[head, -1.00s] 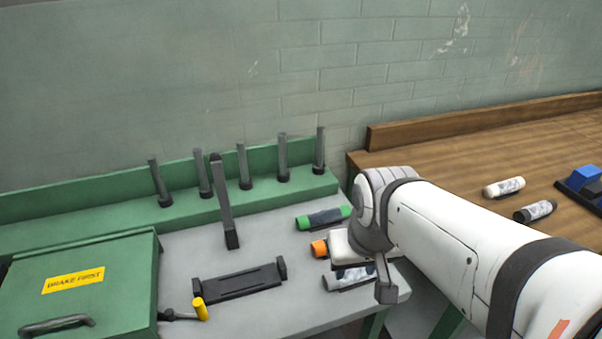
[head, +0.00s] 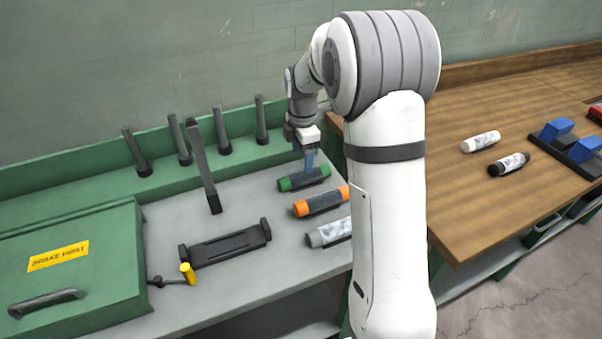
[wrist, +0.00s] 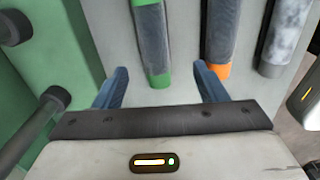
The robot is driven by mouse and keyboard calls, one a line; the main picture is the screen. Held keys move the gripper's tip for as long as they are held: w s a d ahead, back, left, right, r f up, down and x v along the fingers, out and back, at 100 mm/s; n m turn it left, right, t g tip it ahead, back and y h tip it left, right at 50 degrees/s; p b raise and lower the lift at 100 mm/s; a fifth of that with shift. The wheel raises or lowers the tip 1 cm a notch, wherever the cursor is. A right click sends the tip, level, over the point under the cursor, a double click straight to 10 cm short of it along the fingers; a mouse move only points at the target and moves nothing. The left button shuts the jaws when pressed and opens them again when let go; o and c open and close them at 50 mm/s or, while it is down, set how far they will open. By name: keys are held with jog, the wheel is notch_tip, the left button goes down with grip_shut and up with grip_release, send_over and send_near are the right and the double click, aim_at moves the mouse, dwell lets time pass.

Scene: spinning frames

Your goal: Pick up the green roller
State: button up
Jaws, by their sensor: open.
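The green roller (head: 304,178) has green ends and a dark grey middle. It lies on the grey bench top at the back right, beside an orange-ended roller. My gripper (head: 309,160) is just above it, pointing down. In the wrist view the green roller (wrist: 152,45) lies between the lines of my two open blue fingers (wrist: 160,85), nearer the middle, with one green end close to the palm side. Nothing is held. I cannot tell the exact height of the fingertips over the roller.
The orange-ended roller (head: 321,201) and a grey-ended roller (head: 329,232) lie nearby in front. Several dark pegs (head: 262,120) stand on the green ledge behind. A wooden table (head: 500,105) is right.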

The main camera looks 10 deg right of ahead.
aim_at(305, 177)
jog(key=shift+w+f+n, duration=0.35)
jog(key=shift+f+n, duration=0.05)
jog(key=shift+f, duration=0.45)
jog(key=f, duration=0.4)
jog(key=d+f+p, duration=0.1)
jog(key=f, duration=0.1)
jog(key=shift+w+f, duration=0.3)
jog(key=shift+f, duration=0.1)
jog(key=shift+c, duration=0.3)
jog(key=c, duration=1.1)
jog(key=shift+r, duration=0.1)
